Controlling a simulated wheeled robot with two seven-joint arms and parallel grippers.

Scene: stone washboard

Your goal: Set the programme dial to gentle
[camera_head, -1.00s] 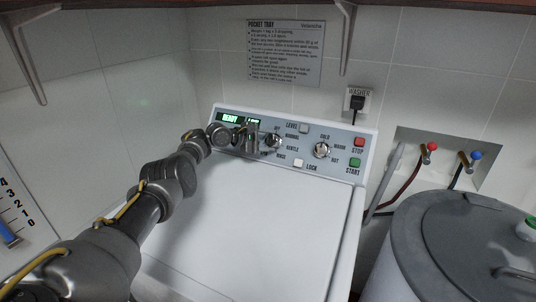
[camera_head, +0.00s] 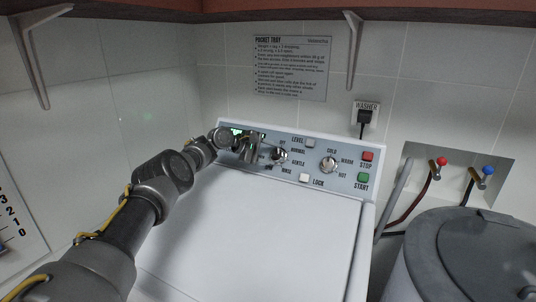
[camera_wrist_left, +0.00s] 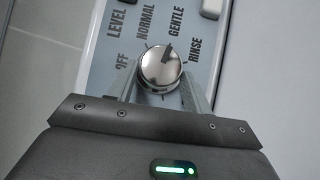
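The programme dial (camera_head: 279,156) is a round silver knob on the washer's control panel. It shows large in the left wrist view (camera_wrist_left: 160,68), where its dark pointer mark points up towards the GENTLE label (camera_wrist_left: 177,21). NORMAL, OFF and RINSE are printed around it. My left gripper (camera_head: 264,153) is in front of the panel at the dial. In the left wrist view its two fingers (camera_wrist_left: 161,86) stand apart on either side of the lower part of the dial. Whether they touch it is hard to tell. My right gripper is not in view.
A temperature dial (camera_head: 328,164), a red STOP button (camera_head: 367,156), a green START button (camera_head: 363,178), a white LOCK button (camera_head: 305,178) and a LEVEL button (camera_head: 310,142) share the panel. The white lid (camera_head: 270,235) is clear. A grey drum (camera_head: 475,250) stands at right.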

